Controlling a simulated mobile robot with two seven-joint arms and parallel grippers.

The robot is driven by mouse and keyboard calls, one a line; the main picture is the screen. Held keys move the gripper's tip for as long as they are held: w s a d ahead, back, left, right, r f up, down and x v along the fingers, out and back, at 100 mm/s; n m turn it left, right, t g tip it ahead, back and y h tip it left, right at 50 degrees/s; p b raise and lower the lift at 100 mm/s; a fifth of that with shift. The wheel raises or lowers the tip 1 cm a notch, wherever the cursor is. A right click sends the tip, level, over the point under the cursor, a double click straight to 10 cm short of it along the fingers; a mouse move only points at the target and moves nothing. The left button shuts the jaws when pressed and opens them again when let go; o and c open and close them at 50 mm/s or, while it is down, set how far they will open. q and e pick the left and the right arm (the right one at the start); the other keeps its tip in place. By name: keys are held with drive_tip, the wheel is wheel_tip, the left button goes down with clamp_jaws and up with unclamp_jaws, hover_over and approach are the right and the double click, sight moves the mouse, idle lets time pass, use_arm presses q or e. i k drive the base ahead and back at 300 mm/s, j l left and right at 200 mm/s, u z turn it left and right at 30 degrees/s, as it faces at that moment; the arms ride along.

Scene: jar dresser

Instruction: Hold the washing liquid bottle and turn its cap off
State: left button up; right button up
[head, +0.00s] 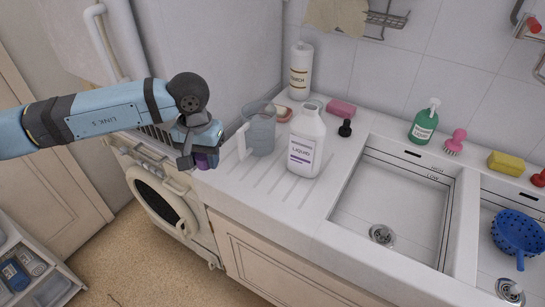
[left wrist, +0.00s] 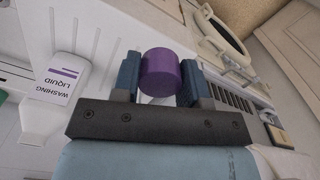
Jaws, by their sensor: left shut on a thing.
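The white washing liquid bottle (head: 303,145) stands upright on the counter left of the sink, its top bare with no cap on it. Its label also shows in the left wrist view (left wrist: 58,82). My left gripper (head: 197,157) is at the counter's left end, apart from the bottle. It is shut on a purple cap (left wrist: 161,73), which sits between both fingers. The cap also shows partly behind the gripper in the head view (head: 206,161). My right gripper is not in view.
A clear jug (head: 262,132) stands between my left gripper and the bottle. A starch bottle (head: 300,72), pink sponge (head: 341,109) and black stopper (head: 345,128) are behind. The sink (head: 392,205) is right, the washing machine (head: 165,200) below left. The counter's front strip is clear.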

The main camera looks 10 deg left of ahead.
sight(308, 131)
drive_tip(key=j+z, duration=0.1)
drive_tip(key=z, duration=1)
drive_tip(key=k+j, duration=0.55)
drive_tip(key=i, duration=0.4)
